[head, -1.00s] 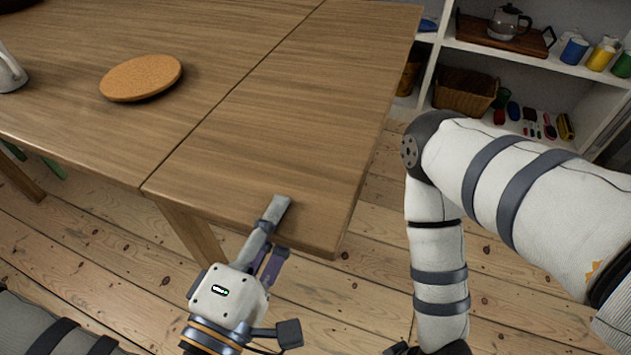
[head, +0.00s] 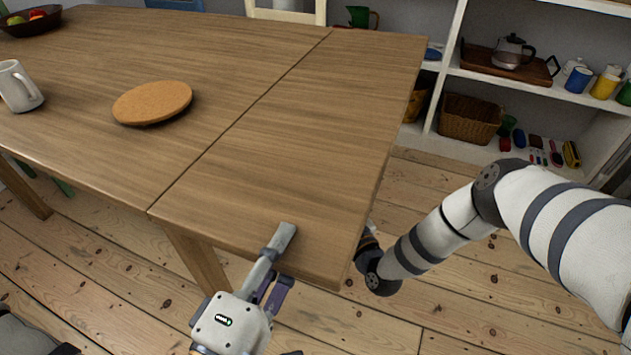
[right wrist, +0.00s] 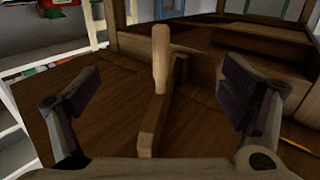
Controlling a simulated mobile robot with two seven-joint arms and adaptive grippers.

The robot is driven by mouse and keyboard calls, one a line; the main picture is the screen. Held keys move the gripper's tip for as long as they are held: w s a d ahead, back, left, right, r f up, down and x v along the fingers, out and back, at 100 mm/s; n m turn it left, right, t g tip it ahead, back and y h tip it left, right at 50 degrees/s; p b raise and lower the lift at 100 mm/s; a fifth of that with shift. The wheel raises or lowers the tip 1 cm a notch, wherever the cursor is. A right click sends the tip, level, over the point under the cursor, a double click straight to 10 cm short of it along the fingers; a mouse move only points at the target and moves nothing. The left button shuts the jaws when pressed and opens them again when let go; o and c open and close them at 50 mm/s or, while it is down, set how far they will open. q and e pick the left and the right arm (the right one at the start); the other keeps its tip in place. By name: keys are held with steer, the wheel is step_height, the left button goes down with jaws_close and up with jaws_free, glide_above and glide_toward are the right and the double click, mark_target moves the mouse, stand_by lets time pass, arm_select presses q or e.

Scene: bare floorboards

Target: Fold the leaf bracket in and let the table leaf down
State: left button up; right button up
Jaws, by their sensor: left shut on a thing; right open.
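The table leaf (head: 315,130) is up, level with the fixed tabletop (head: 190,50); a straight seam divides them. My left gripper (head: 276,256) is shut on the leaf's near edge, one finger on top. My right gripper, beyond the leaf's right edge in the head view, is mostly hidden by the leaf. The right wrist view looks at the table's underside. There the wooden leaf bracket (right wrist: 155,128), with a pale upright peg (right wrist: 161,58), lies between the widely open fingers of my right gripper (right wrist: 164,92). I see no finger touching it.
A cork mat (head: 152,102), a white mug (head: 18,88) and a fruit bowl (head: 30,22) are on the fixed top. The leaf's top is bare. White shelves (head: 440,85) stand behind on the right. A table leg (head: 198,258) stands below the seam.

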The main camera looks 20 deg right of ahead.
steer(key=w, duration=0.6)
steer(key=w+a, duration=0.1)
steer(key=w, duration=0.2)
steer(key=shift+c, duration=0.6)
jaws_close()
